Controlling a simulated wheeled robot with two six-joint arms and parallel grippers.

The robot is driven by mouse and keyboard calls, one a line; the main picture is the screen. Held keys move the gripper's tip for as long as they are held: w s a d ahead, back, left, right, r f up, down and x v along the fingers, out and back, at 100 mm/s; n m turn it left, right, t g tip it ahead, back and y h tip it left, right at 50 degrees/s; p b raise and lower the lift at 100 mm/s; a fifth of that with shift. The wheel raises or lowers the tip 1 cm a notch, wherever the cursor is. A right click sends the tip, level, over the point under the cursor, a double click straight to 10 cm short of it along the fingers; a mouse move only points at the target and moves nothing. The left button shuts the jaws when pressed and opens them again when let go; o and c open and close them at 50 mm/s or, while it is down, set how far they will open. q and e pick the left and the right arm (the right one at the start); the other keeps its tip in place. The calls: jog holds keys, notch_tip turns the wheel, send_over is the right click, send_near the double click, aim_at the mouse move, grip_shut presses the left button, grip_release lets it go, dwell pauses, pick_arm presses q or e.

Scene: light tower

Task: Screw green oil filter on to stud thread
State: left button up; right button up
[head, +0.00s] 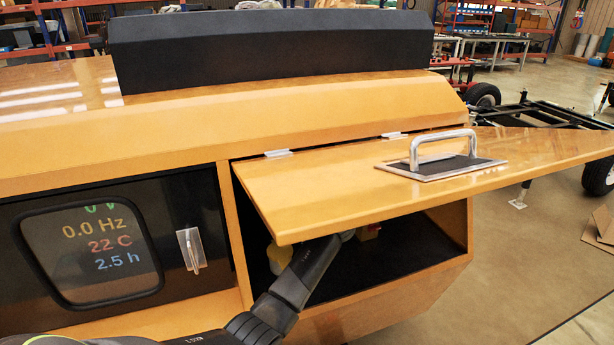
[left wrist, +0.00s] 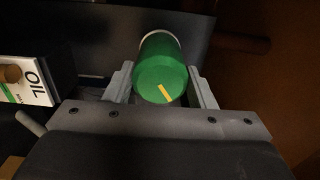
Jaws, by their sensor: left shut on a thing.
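The green oil filter (left wrist: 161,72) shows in the left wrist view as a green cylinder with a yellow stripe on its near end and a pale rim at its far end. My left gripper (left wrist: 162,84) is shut on it, with one finger on each side. The stud thread is hidden, so I cannot tell whether the filter touches it. In the head view my left arm reaches into the open compartment (head: 432,228) under the raised orange hatch (head: 330,190); the gripper itself is hidden there. My right gripper is not in view.
A box marked OIL (left wrist: 28,80) with a brown knob stands left of the filter in the left wrist view. The hatch, with a metal handle (head: 443,143), overhangs the compartment. A display panel (head: 92,250) is to its left.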

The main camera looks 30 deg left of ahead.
pick_arm(q)
jog(key=shift+r, duration=0.3)
jog(key=m+p, duration=0.1)
jog(key=p, duration=0.1)
jog(key=m+p, duration=0.1)
jog(key=m, duration=0.1)
jog(key=shift+r+p, duration=0.3)
jog(key=shift+p, duration=0.1)
jog(key=shift+w+m+p, duration=0.1)
jog(key=shift+m+p, duration=0.5)
jog(key=shift+m, duration=0.2)
jog(key=shift+f, duration=0.2)
jog(key=shift+a, duration=0.1)
jog(key=shift+r+m+p, duration=0.2)
jog(key=shift+m+p, duration=0.2)
jog(key=o, duration=0.9)
jog(key=shift+f, duration=0.2)
jog(key=o, duration=0.3)
jog(key=shift+a+f, duration=0.1)
jog(key=shift+f, duration=0.1)
jog(key=shift+o, duration=0.2)
jog(key=shift+f, duration=0.15)
